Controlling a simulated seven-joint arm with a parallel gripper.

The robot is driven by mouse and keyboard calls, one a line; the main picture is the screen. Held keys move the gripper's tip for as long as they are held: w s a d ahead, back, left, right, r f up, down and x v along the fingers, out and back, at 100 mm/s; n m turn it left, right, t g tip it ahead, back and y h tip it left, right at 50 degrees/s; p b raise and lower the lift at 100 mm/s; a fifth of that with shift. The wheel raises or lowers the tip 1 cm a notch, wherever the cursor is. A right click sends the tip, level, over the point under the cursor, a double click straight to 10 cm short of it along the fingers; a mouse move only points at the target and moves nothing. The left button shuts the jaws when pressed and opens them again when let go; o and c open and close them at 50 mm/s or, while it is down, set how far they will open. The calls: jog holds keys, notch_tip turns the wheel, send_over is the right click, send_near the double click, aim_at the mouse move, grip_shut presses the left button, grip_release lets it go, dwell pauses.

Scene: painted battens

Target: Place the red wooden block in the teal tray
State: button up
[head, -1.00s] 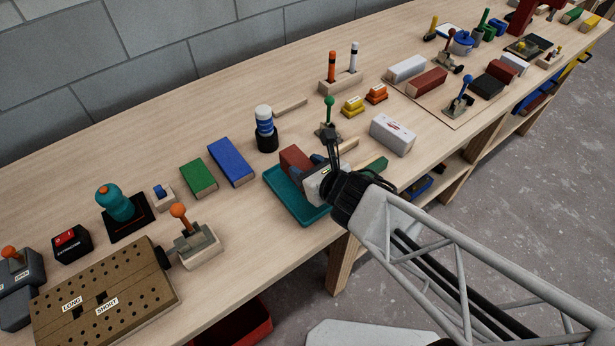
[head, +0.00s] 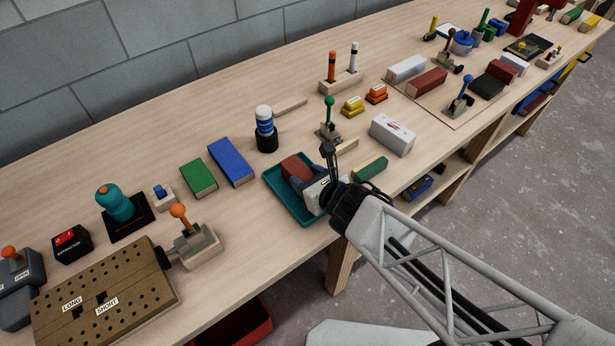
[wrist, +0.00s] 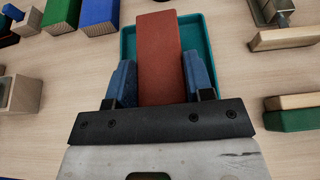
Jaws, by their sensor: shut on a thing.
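The red wooden block (head: 297,168) is held in my gripper (head: 305,182), within the outline of the teal tray (head: 283,201). In the wrist view the red block (wrist: 160,55) lies between the two blue fingers of my gripper (wrist: 160,76), its long side pointing away from the wrist. The teal tray (wrist: 128,44) shows below and on both sides of it. I cannot tell whether the block touches the tray floor. My gripper and wrist hide the tray's right part in the head view.
A green block (head: 370,168) and a wooden strip lie right of the tray. A blue block (head: 231,162) and a green block (head: 199,179) lie to its left. A green-knobbed lever (head: 329,120) and a black-based cylinder (head: 265,130) stand behind. The table's front edge is close.

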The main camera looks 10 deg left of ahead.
jog(key=o, duration=1)
jog(key=shift+f, duration=0.1)
jog(key=shift+d+r, duration=0.1)
jog(key=shift+r, duration=0.1)
jog(key=shift+s+d+r, duration=0.1)
jog(key=shift+s+d, duration=0.05)
jog(key=shift+s, duration=0.05)
jog(key=v, duration=1.1)
jog(key=shift+s+d, duration=0.15)
jog(key=shift+s, duration=0.05)
